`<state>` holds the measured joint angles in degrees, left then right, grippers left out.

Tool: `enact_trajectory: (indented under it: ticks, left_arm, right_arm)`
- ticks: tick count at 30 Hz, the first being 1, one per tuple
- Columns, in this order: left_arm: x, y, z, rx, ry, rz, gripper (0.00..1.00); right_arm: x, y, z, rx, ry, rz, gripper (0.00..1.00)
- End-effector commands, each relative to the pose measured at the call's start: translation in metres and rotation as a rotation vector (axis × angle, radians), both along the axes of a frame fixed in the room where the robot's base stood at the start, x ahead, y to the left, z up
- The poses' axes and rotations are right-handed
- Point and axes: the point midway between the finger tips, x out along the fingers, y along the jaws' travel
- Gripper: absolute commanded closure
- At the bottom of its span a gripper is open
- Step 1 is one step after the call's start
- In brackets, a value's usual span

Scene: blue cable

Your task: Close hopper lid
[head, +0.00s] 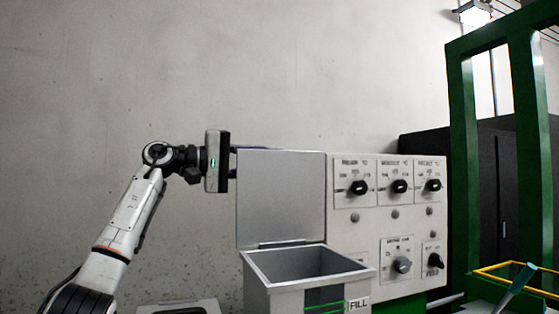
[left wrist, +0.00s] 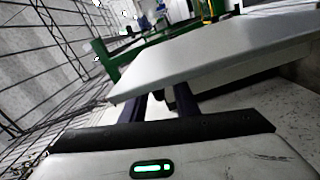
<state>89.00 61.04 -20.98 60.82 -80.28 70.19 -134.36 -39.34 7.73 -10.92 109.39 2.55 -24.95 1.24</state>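The grey hopper lid (head: 281,197) stands upright, open, on its hinge at the back of the hopper (head: 311,275). The hopper's top opening shows, and its front carries a FILL label. My left gripper (head: 236,162) is at the lid's upper left edge, with its fingers partly hidden behind the lid. In the left wrist view the lid (left wrist: 215,55) spans the space just beyond the gripper (left wrist: 172,103). Two dark fingers show with a gap between them and their tips run under the lid; I cannot tell whether they touch it. My right gripper is not in view.
A white control panel (head: 389,222) with several black knobs stands right of the lid. A green frame (head: 463,170) rises at the right, with a yellow rail (head: 500,267) near its foot. A bare concrete wall (head: 200,70) is behind. Space above the hopper is clear.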

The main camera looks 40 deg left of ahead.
Motion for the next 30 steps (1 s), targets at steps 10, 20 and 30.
enact_trajectory:
  ticks: [10, 20, 30]
  left_arm:
    - [0.020, -0.010, 0.000, -0.001, -0.001, 0.001, 0.72]
    - [0.019, -0.010, 0.000, 0.000, 0.000, 0.001, 0.99]
    - [0.019, -0.011, -0.001, 0.007, -0.002, 0.000, 1.00]
  right_arm:
    - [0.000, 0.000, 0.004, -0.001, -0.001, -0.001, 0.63]
    - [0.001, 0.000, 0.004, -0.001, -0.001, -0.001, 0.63]
    - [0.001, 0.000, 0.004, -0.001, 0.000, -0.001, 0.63]
